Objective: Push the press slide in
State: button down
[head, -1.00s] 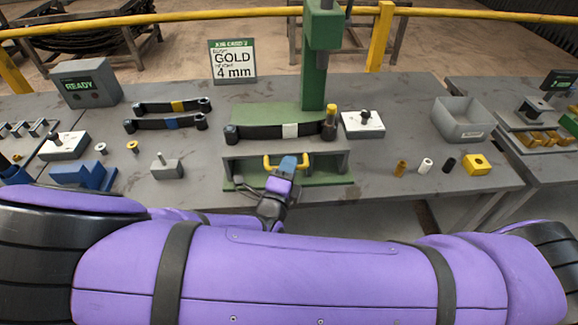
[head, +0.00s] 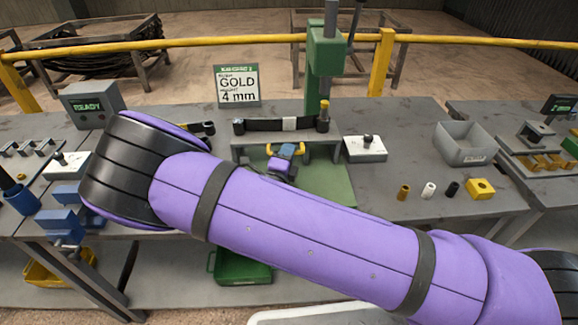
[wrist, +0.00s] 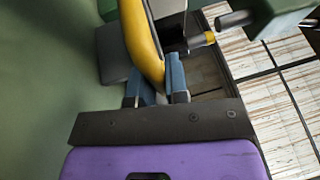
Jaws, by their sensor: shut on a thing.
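The press (head: 326,60) is a green column with a grey ram at the back of the bench. Its slide (head: 315,142) carries a dark leaf spring (head: 262,125) with a white band. A gold bushing (head: 323,107) stands on the spring's right end, roughly below the press head. The slide's yellow handle (head: 271,150) faces me. My gripper (head: 287,150) is shut on this handle. In the wrist view the blue fingers (wrist: 157,82) sit at the yellow handle (wrist: 142,40); part of the grip is hidden.
Bare green bed (head: 335,182) shows in front of the slide. A white block with a black knob (head: 365,148) stands to the right, then a grey bin (head: 465,145) and several small bushings. A sign reads GOLD 4 mm (head: 238,86).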

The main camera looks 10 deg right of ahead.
jog(key=shift+w, duration=1.2)
jog(key=shift+r, duration=0.1)
jog(key=c, duration=1.1)
grip_release()
jog(key=shift+w, duration=0.15)
jog(key=v, duration=1.1)
jog(key=shift+d, duration=0.1)
